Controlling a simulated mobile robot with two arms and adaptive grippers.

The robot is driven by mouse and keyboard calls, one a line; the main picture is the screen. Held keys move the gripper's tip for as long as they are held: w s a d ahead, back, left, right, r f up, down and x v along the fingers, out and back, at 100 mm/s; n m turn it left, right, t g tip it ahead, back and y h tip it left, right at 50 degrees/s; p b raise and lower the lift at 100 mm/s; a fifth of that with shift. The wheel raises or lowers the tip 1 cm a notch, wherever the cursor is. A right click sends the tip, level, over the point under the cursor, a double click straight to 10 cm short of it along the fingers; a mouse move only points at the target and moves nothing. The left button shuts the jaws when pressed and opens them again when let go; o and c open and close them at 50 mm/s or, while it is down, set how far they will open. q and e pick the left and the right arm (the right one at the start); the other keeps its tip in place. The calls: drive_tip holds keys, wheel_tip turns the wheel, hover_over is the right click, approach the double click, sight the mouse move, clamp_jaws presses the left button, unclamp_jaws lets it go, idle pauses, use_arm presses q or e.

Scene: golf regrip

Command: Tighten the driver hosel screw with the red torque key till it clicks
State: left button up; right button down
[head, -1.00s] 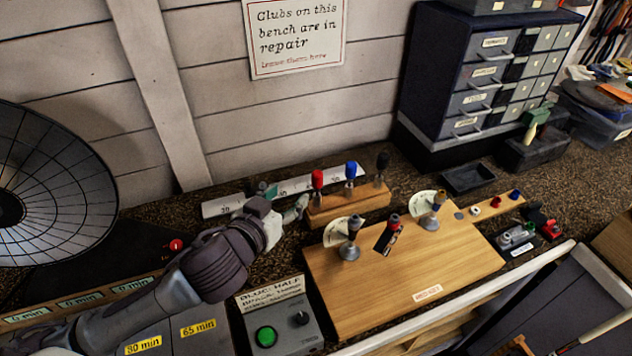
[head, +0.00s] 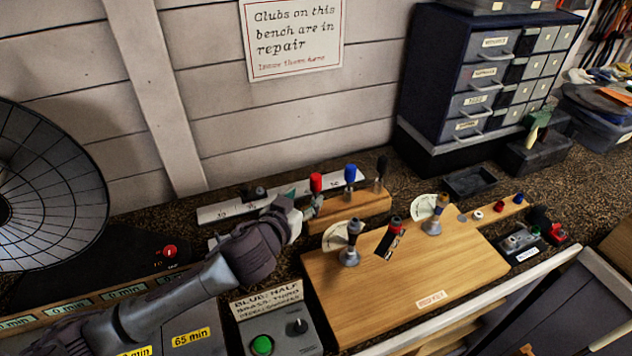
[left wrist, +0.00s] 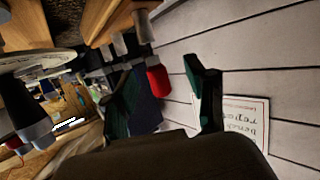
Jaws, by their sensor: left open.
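The red torque key (head: 316,183) stands upright at the left end of a wooden block (head: 345,211), beside a blue-handled key (head: 350,174) and a black-handled one (head: 382,166). My left gripper (head: 311,208) is open at the block's left end, close by the red key. In the left wrist view, the red handle (left wrist: 157,78) shows between the two open fingers (left wrist: 163,66); I cannot tell whether they touch it. A small dark piece with a red mark (head: 390,238), perhaps the driver hosel, sits on the wooden board (head: 440,272) between two posts with dials. The screw is too small to make out.
A grey box with a green button (head: 262,345) stands in front, left of the board. A ruler strip (head: 225,209) lies behind my left arm. A drawer cabinet (head: 480,75) and a black tray (head: 468,181) stand at the back right. The board's front right is clear.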

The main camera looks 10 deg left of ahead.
sight(314, 192)
use_arm(q)
drive_tip(key=p+x, duration=0.1)
drive_tip(key=x, duration=0.1)
drive_tip(key=d+p+x, duration=0.1)
drive_tip(key=x, duration=0.2)
drive_tip(key=shift+r, duration=0.15)
drive_tip(key=shift+w, duration=0.2)
drive_tip(key=shift+c, duration=0.5)
clamp_jaws()
